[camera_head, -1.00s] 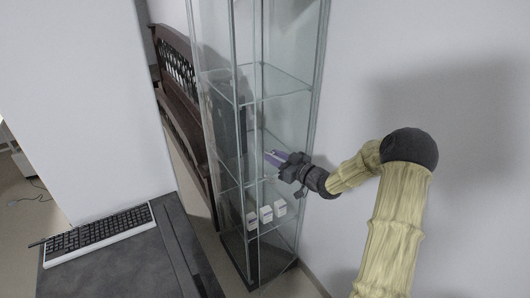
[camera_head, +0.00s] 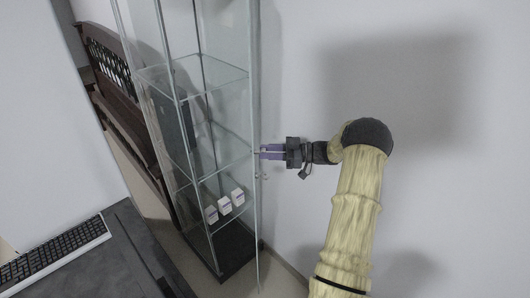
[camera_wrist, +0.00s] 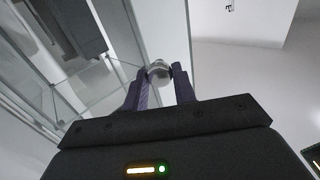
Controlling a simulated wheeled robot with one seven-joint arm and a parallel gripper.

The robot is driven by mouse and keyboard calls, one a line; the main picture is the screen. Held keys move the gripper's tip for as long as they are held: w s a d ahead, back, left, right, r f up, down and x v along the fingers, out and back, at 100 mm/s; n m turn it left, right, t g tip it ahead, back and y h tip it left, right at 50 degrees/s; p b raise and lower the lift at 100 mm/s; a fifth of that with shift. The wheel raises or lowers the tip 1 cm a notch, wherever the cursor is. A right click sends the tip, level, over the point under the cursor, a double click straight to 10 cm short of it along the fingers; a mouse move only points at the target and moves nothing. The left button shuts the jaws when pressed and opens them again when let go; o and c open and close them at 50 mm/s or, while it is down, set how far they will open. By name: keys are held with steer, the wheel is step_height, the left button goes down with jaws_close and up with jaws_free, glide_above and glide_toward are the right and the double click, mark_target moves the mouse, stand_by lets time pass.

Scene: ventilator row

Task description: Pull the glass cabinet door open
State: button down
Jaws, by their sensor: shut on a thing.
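The tall glass cabinet (camera_head: 188,100) stands left of my arm in the head view, with clear shelves and thin metal posts. Its glass door (camera_head: 257,225) shows as a narrow, nearly edge-on pane whose lower end reaches past the dark base, so it appears to stand ajar. My gripper (camera_head: 262,153) is at the door's edge, coming from the right. In the wrist view, its two purple fingers (camera_wrist: 162,84) are shut on a round, shiny knob (camera_wrist: 158,72), the door handle. The door's exact angle is hard to tell through the glass.
Several small white boxes (camera_head: 224,205) stand on a low shelf inside the cabinet. A dark wooden bench (camera_head: 118,95) is behind it on the left. A grey desk (camera_head: 110,262) with a keyboard (camera_head: 50,262) fills the lower left. A plain wall (camera_head: 430,130) lies behind my arm.

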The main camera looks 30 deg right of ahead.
steer(key=shift+d, duration=0.15)
steer(key=shift+r, duration=0.1)
steer(key=c, duration=1.2)
jaws_free()
steer(key=shift+o, duration=0.2)
step_height(320, 180, up, 10)
steer(key=b, duration=0.2)
